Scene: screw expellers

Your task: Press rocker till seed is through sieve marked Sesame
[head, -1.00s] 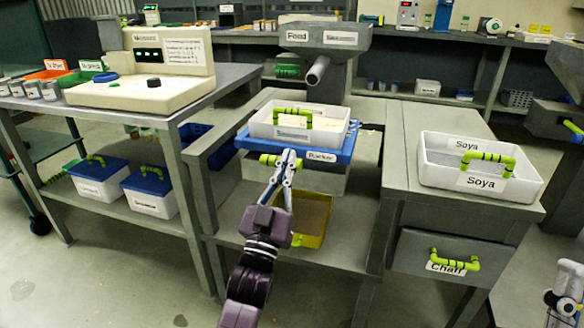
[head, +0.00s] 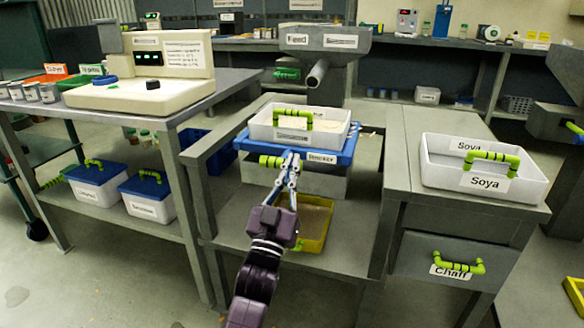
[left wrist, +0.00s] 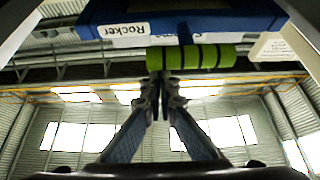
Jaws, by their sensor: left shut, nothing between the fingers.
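The blue rocker (head: 335,158), labelled "Rocker", carries a white sieve tray (head: 328,128) with a green handle; the tray's label is too blurred to read. The rocker has a green grip (head: 270,161) at its front, which also shows in the left wrist view (left wrist: 215,56). My left gripper (head: 290,158) is shut and empty, its tips close beside that grip. In the left wrist view the shut fingertips (left wrist: 160,78) lie just below the grip; I cannot tell whether they touch it. A yellow tray (head: 318,222) sits on the shelf under the rocker. My right gripper is out of view.
A white Soya tray (head: 440,185) stands on the right bench above a Chaff drawer (head: 462,258). The Feed hopper (head: 345,62) and its spout are behind the rocker. A cream machine (head: 130,90) stands on the left table. Floor in front is open.

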